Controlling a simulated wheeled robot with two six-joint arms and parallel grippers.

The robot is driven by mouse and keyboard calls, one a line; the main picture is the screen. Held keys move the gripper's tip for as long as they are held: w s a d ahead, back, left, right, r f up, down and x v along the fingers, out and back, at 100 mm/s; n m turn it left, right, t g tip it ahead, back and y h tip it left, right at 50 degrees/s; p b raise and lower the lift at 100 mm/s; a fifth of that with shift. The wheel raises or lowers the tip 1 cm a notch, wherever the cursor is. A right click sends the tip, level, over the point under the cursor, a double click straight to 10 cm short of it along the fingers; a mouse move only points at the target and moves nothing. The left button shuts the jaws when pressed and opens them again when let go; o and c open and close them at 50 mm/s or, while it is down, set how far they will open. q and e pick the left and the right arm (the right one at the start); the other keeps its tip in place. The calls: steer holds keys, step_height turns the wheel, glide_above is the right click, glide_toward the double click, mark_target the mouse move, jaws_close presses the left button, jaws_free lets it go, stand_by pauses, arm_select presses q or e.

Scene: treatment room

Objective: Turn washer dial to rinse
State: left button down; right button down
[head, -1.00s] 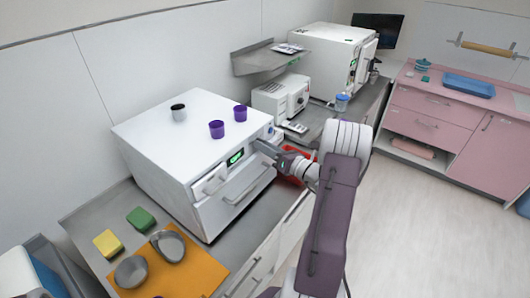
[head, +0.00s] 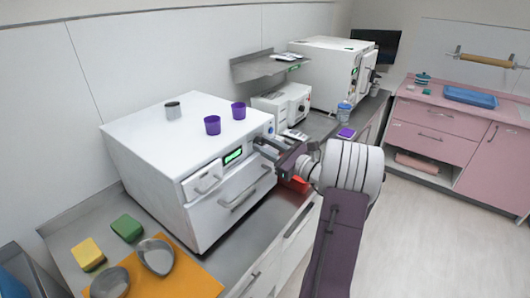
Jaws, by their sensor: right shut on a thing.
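The washer (head: 165,140) is a white box on the grey counter, with a lit green display (head: 233,156) on its front and a drawer handle below it. My right gripper (head: 261,146) is at the right end of the washer's front panel, just right of the display. It is shut on the dial there, which its fingers hide, so I cannot read the dial's setting. A small blue round part (head: 270,130) shows just above the gripper. My left gripper is out of view.
Two purple cups (head: 212,125) and a grey cup (head: 173,110) stand on the washer. An orange mat (head: 196,283) with metal bowls and two sponges lie at front left. A red item (head: 296,184) sits below my right arm. White devices stand behind.

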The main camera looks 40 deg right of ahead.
stand_by(0.3)
steer(key=c, duration=1.4)
jaws_free()
steer(key=shift+n, duration=0.3)
steer(key=b+v, duration=0.1)
steer(key=v, duration=0.8)
steer(key=shift+s+b, duration=0.1)
steer(key=shift+b, duration=0.25)
steer(key=shift+d, duration=0.1)
